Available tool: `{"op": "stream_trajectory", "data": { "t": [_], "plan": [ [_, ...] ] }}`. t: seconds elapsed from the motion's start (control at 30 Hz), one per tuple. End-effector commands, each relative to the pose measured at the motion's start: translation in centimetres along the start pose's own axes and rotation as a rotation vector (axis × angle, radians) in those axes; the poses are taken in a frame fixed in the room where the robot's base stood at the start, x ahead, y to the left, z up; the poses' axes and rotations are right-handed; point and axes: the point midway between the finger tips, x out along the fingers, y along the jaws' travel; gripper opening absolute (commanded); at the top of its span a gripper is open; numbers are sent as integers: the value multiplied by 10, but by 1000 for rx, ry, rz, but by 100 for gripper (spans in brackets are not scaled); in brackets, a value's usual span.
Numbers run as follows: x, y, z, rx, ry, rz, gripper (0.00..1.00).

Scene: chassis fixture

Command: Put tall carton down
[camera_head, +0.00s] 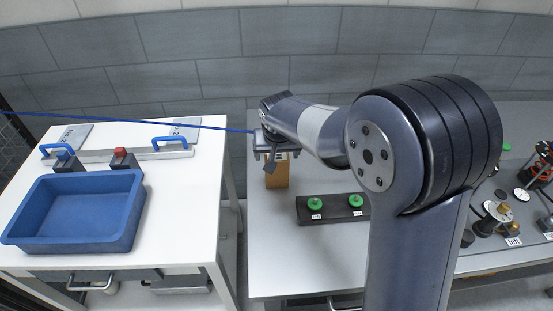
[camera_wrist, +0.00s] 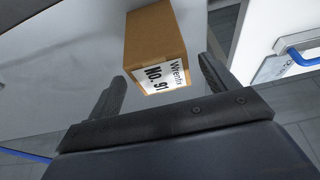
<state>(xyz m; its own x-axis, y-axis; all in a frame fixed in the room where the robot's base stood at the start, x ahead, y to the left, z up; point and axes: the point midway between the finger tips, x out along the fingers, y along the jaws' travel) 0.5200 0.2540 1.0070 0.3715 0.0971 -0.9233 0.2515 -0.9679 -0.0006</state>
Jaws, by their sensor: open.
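The tall carton (camera_wrist: 156,45) is a brown box with a white label reading "NO. 91". In the head view the carton (camera_head: 277,175) stands upright on the left part of the right-hand table (camera_head: 268,265), below my gripper (camera_head: 274,152). In the wrist view my gripper (camera_wrist: 162,85) is open, with one finger to each side of the carton's near end and visible gaps between. The carton's upper part is hidden behind my gripper in the head view.
A black block with two green knobs (camera_head: 336,207) lies right of the carton. A white table (camera_head: 190,215) with a blue tray (camera_head: 75,240) stands to the left, across a gap. Dials and fittings (camera_head: 495,215) crowd the far right.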

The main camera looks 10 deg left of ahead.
Motion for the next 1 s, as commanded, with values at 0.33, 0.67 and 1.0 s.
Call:
{"op": "stream_trajectory", "data": {
  "t": [0.33, 0.67, 1.0],
  "plan": [
    [-61, 0, 0, 1, 1, -1, 82],
    [-73, 0, 1, 0, -1, 0, 82],
    [-66, -28, 1, -27, 49, -102, 82]
  ]
}}
